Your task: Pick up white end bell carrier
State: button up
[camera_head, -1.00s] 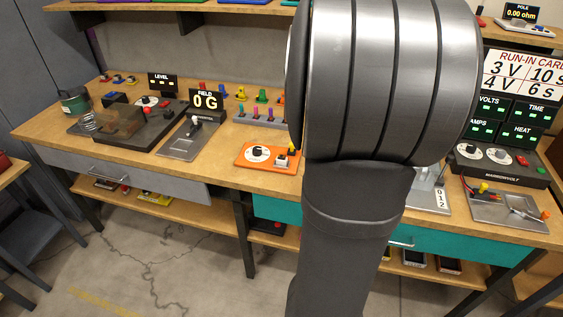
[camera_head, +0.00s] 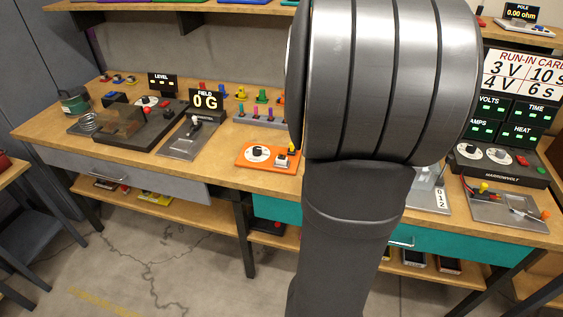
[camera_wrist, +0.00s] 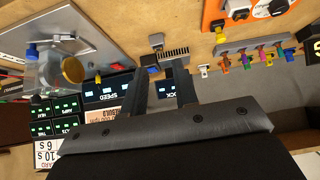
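A small white piece (camera_wrist: 204,70), which looks like the white end bell carrier, stands on the wooden bench in the wrist view, right of my fingers and left of a row of coloured pieces. It is too small to make out its shape. My gripper (camera_wrist: 161,72) is open, its two dark fingers apart with nothing seen held between them. The white piece lies outside the fingers, apart from them. In the head view my arm hides the gripper, and I cannot make out the white piece.
A grey finned block (camera_wrist: 173,55) and a small blue piece (camera_wrist: 150,67) sit near my fingertips. A rack of coloured pieces (camera_wrist: 258,47) is at the right. An orange panel (camera_head: 262,155) with a dial lies on the bench. Displays (camera_wrist: 110,95) stand beyond my fingers.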

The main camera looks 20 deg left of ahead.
jog(key=o, duration=0.3)
jog(key=w+a+r+n+g, duration=0.3)
jog(key=w+a+n+g, duration=0.15)
jog(key=a+n, duration=0.35)
jog(key=w+a+r+n+g, duration=0.3)
jog(key=w+a+n+g, duration=0.15)
jog(key=a+n, duration=0.4)
jog(key=n+t, duration=0.1)
send_over(282, 158)
jog(key=f, duration=1.1)
jog(key=shift+w+d+f, duration=0.2)
jog(key=shift+f, duration=0.05)
jog(key=f, duration=0.5)
jog(key=shift+s+a+f, duration=0.2)
jog(key=shift+a+f, duration=0.05)
jog(key=shift+f, duration=0.05)
